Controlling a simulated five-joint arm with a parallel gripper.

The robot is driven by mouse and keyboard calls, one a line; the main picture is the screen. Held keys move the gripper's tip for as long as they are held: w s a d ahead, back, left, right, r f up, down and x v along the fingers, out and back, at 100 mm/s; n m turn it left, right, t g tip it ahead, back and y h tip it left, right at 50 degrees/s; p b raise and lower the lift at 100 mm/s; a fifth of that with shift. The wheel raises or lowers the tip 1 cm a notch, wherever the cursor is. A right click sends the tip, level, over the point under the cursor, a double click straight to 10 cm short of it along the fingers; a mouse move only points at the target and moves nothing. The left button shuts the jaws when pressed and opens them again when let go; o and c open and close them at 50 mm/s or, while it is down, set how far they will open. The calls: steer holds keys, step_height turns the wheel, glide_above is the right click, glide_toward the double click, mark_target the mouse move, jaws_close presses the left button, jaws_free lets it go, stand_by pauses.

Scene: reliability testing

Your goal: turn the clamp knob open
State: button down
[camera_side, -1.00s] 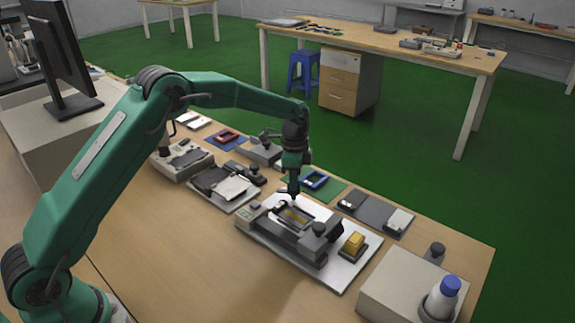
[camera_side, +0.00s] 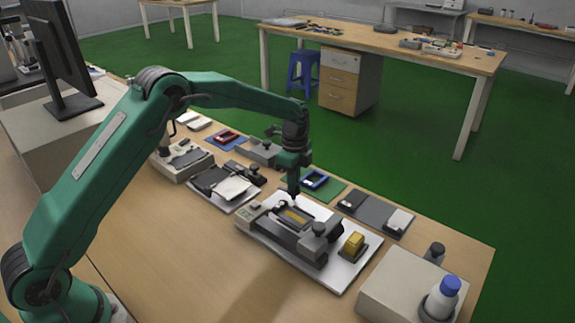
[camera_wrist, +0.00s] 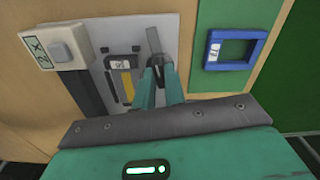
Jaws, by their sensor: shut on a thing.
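A grey clamp knob with a bar-like handle (camera_wrist: 154,40) stands at the back edge of a test fixture (camera_side: 291,233) on a white plate (camera_side: 345,278). My gripper (camera_side: 293,191) points down at the fixture's back edge. In the wrist view my gripper's green fingers (camera_wrist: 160,72) are closed around the handle's near end, which they partly hide. In the side view the knob is mostly hidden at the fingertips. A dark-framed device with a yellow strip (camera_wrist: 121,80) lies in the fixture, left of the knob in the wrist view.
A blue frame (camera_side: 315,180) lies on a green mat just behind the fixture. A black round-topped post (camera_side: 319,229) and a yellow block (camera_side: 354,243) stand to the right. A box with a blue-capped bottle (camera_side: 442,297) is at the front right. Bare bench lies in front.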

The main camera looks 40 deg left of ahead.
steer(key=shift+w+a+r, duration=0.1)
steer(key=shift+w+a, duration=0.1)
steer(key=shift+m, duration=1.1)
steer(key=c, duration=1.7)
jaws_free()
steer(key=shift+o, duration=0.4)
steer(key=shift+d, duration=0.1)
steer(key=shift+s, duration=0.1)
steer(key=shift+r, duration=2.15)
steer(key=shift+r, duration=0.1)
